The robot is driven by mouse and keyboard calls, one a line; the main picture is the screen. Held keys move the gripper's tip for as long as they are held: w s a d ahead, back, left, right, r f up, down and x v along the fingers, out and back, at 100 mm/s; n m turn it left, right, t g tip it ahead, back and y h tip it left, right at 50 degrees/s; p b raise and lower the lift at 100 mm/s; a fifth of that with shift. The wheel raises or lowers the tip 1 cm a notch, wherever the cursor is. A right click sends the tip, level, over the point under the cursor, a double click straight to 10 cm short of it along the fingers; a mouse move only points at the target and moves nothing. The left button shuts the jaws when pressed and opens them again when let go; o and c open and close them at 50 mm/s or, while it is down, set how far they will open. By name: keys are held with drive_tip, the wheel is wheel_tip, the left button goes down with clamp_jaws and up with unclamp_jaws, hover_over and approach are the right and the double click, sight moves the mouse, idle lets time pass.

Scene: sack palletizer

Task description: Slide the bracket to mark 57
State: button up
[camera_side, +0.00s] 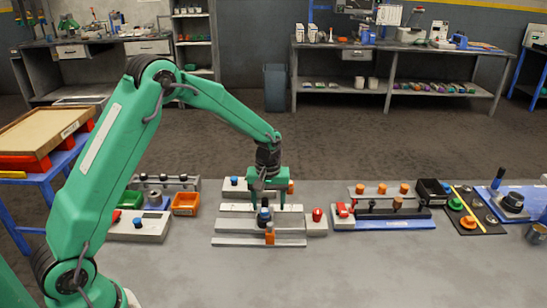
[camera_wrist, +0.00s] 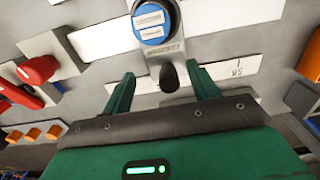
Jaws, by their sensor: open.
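A grey sliding piece with a round blue cap (camera_wrist: 152,24), likely the bracket, sits across the pale strips of the slide fixture (camera_side: 232,225). In the side view its blue cap (camera_side: 264,217) shows just below my gripper (camera_side: 267,204). A dark rounded knob (camera_wrist: 168,76) is on its near end. In the wrist view my gripper (camera_wrist: 163,78) is open, its fingers on either side of the dark knob with gaps visible. A white scale strip (camera_wrist: 225,73) has small black marks near its right end; I cannot read the slider's position. Contact with the piece is not visible.
A red knob on a grey block (camera_side: 317,215) stands right of the fixture. An orange piece (camera_side: 270,236) is at its front. A blue-based fixture (camera_side: 385,223) is farther right; an orange bin (camera_side: 186,203) is left.

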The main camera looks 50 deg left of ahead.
drive_tip(key=shift+s+f, duration=0.1)
drive_tip(key=shift+f, duration=0.05)
drive_tip(key=shift+r, duration=1.95)
drive_tip(key=shift+r, duration=0.35)
drive_tip(key=shift+r, duration=1.65)
drive_tip(key=shift+r, duration=0.1)
